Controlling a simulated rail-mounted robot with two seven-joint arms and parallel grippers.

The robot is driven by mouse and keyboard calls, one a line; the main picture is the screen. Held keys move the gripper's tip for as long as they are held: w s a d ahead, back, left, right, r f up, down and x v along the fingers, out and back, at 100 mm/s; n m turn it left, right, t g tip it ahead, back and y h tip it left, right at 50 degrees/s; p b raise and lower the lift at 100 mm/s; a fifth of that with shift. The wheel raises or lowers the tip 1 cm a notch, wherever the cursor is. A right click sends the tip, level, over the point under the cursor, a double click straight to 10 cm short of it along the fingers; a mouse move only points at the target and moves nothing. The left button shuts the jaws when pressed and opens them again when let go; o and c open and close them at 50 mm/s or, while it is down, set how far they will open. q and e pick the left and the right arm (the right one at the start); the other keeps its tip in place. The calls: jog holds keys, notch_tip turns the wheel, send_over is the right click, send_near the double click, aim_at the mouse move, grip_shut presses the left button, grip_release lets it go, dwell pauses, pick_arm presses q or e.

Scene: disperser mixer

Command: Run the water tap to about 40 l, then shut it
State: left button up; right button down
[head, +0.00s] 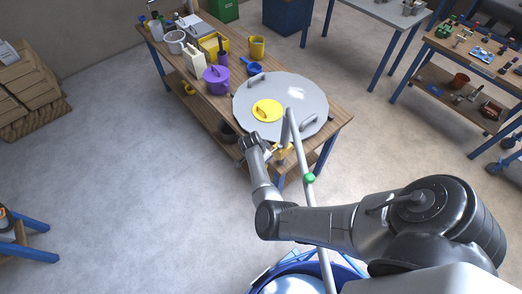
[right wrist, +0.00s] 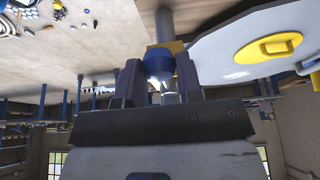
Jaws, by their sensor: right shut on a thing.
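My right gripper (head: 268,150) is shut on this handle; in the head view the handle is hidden. A blue-rimmed vessel (head: 262,284) with a pale blue inside shows at the bottom edge; I cannot read a level. My left gripper is not in view.
A large grey lid (head: 305,98) with a yellow cover (head: 267,110) lies on the wooden bench (head: 340,117), with a purple pot and yellow containers behind it.

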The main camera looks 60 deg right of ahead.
jog(key=shift+s, duration=0.1)
dwell(0.4)
jog(key=c, duration=0.8)
grip_release()
jog(key=shift+a, duration=0.1)
jog(key=shift+v, duration=6.9)
